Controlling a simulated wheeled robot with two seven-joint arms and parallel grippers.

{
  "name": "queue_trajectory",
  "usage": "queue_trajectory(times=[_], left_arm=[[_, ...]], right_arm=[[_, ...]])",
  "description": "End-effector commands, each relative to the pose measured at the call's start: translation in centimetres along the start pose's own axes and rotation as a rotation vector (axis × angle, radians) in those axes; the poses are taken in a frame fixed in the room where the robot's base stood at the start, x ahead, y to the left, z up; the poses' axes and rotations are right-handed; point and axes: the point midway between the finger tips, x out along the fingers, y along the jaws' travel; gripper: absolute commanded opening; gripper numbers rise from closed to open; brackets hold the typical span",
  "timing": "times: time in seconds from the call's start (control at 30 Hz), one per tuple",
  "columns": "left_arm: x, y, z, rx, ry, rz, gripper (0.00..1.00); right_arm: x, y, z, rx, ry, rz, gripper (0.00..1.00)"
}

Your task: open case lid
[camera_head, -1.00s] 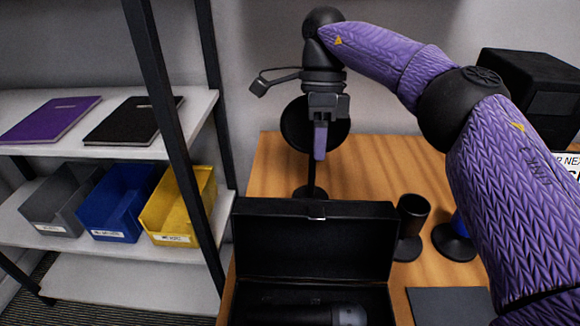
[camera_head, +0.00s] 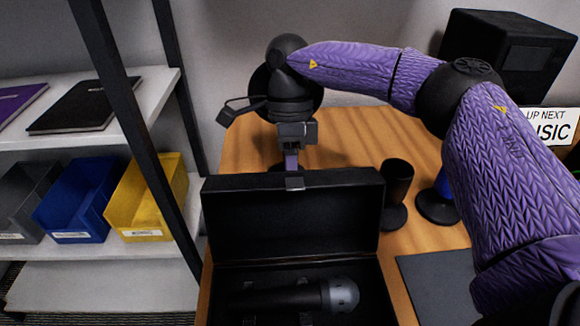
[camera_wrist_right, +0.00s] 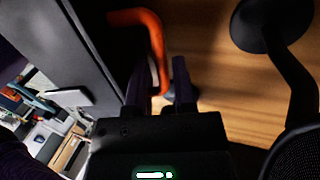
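The black case (camera_head: 212,285) stands open on the table with its lid (camera_head: 295,222) upright at the back. A silver latch (camera_head: 295,183) sits on the lid's top edge and also shows in the right wrist view (camera_wrist_right: 70,97). A dark microphone with a grey head (camera_head: 338,295) lies inside the case. My right gripper (camera_head: 291,160) points down just behind the lid, its tips hidden by it in the head view. In the right wrist view my right gripper (camera_wrist_right: 160,90) has its fingers apart, beside the lid. My left gripper is out of view.
An orange curved piece (camera_wrist_right: 140,18) runs near the fingers. A round dark stand (camera_wrist_right: 258,22) is behind the case. A black cup-like holder (camera_head: 396,185) and a dark mat (camera_head: 435,285) are at right. A shelf with bins (camera_head: 145,200) is at left.

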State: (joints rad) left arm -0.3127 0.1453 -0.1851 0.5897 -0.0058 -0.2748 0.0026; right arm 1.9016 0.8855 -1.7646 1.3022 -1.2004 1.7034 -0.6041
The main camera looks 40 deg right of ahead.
Motion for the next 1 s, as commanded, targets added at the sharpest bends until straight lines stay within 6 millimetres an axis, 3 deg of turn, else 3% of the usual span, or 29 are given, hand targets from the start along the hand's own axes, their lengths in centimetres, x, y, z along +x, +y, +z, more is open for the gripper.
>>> queue_trajectory(times=[0.07,0.23,1.0], left_arm=[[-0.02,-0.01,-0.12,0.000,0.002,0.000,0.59],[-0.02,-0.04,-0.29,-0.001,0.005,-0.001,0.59],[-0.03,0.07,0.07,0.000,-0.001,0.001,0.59]], right_arm=[[-0.04,0.01,0.00,0.000,0.000,0.000,0.32],[-0.05,0.00,0.00,0.000,0.000,0.000,0.00],[-0.07,-0.01,0.01,-0.001,0.000,-0.001,0.00]])
